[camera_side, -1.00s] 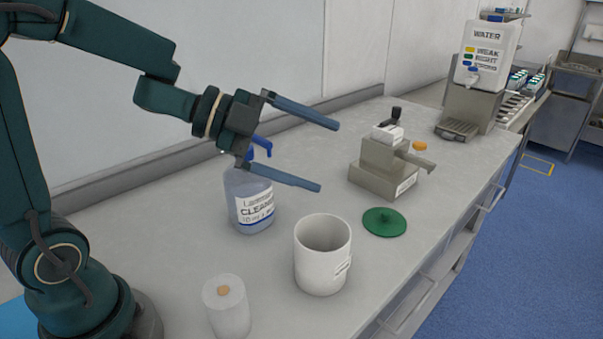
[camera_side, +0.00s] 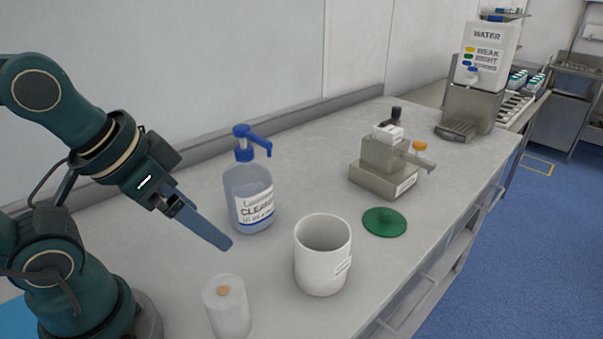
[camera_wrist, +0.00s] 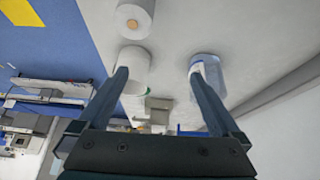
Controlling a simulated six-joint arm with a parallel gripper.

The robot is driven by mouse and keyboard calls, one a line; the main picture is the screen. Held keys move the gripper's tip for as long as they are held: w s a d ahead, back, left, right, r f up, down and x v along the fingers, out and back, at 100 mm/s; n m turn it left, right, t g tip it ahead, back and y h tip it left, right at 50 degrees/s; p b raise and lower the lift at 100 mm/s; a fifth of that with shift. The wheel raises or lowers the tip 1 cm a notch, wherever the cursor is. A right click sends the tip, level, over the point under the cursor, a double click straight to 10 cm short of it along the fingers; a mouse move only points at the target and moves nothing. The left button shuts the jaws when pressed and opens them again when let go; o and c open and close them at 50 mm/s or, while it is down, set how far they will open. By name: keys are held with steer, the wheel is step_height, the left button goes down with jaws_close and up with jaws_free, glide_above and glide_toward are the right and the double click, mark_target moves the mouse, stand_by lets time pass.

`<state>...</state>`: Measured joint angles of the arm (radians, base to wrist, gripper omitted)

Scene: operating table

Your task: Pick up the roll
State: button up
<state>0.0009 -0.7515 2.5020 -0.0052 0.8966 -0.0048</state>
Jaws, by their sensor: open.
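The white roll (camera_side: 229,314) stands upright near the front of the table, with a tan core showing in its top. It also shows at the top of the wrist view (camera_wrist: 135,20). My gripper (camera_side: 224,240) is above the table, with its fingertips a little higher than the roll and apart from it. In the side view the fingers overlap, so mostly one shows. In the wrist view my gripper (camera_wrist: 158,70) is open with nothing held between the fingers, and the roll lies beyond the left fingertip.
A white container (camera_side: 322,268) stands right of the roll, with a green lid (camera_side: 384,222) behind it. A blue-topped cleaner bottle (camera_side: 248,190) stands behind my gripper. A metal device (camera_side: 385,170) and water dispenser (camera_side: 485,60) are farther back. The table between the roll and bottle is clear.

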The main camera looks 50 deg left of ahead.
stand_by(0.4)
steer(key=m+g, duration=0.4)
steer(key=g, duration=0.1)
glide_above(224, 290)
steer(key=f, duration=0.4)
steer(key=shift+w+a, duration=0.2)
steer(key=shift+a, duration=0.05)
steer(key=shift+s+d+f, duration=0.1)
steer(key=shift+d+f, duration=0.05)
steer(key=shift+f, duration=0.1)
steer(key=shift+s+d+f+m+g, duration=0.15)
steer(key=shift+f+m+g, duration=0.15)
steer(key=shift+f, duration=2.4)
steer(key=c, duration=1.6)
